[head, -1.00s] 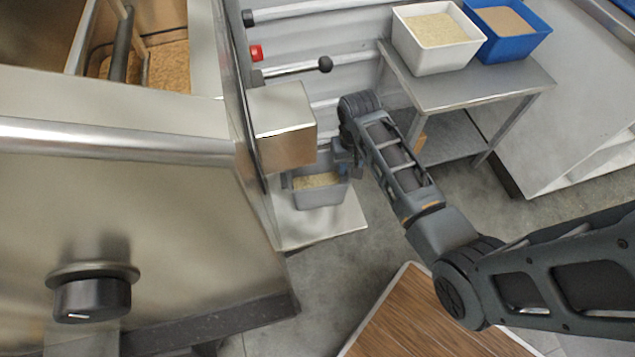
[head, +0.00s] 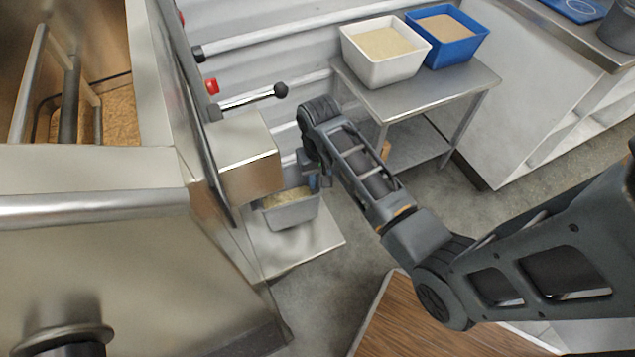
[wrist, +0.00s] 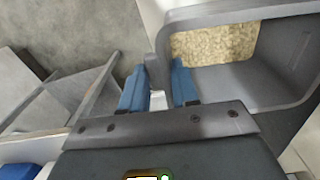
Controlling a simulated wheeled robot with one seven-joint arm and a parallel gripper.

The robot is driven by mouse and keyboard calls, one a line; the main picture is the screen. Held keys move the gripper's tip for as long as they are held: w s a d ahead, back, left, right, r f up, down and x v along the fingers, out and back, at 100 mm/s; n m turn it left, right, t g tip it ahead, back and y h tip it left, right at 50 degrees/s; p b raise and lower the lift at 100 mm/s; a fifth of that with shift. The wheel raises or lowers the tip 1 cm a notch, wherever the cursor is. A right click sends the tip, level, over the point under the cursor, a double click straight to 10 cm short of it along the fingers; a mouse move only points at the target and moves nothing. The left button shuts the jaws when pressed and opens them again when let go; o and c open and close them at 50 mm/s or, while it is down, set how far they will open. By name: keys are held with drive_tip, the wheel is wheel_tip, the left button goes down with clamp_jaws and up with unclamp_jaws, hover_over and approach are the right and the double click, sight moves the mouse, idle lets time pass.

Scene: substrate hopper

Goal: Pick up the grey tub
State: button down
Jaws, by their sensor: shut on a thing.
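The grey tub (head: 292,212) holds pale grainy material and sits under the spout box of the steel hopper, at or just above the steel shelf (head: 318,243); I cannot tell whether it touches. In the wrist view the tub (wrist: 262,88) fills the upper right, with its near wall between my blue fingertips. My gripper (head: 318,182) is at the tub's right side in the head view, mostly hidden by my own wrist. In the wrist view my gripper (wrist: 160,88) is shut on the tub's wall.
The steel spout box (head: 247,155) hangs close above the tub, with a black-knobbed lever (head: 281,91) over it. A steel table (head: 420,95) at the back right bears a white tub (head: 380,68) and a blue tub (head: 452,52). Open floor (head: 335,285) lies right of the shelf.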

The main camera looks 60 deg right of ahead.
drive_tip(key=s+d+r, duration=0.7)
drive_tip(key=s+d, duration=0.1)
drive_tip(key=shift+d, duration=0.25)
drive_tip(key=shift+r, duration=0.1)
idle(0.4)
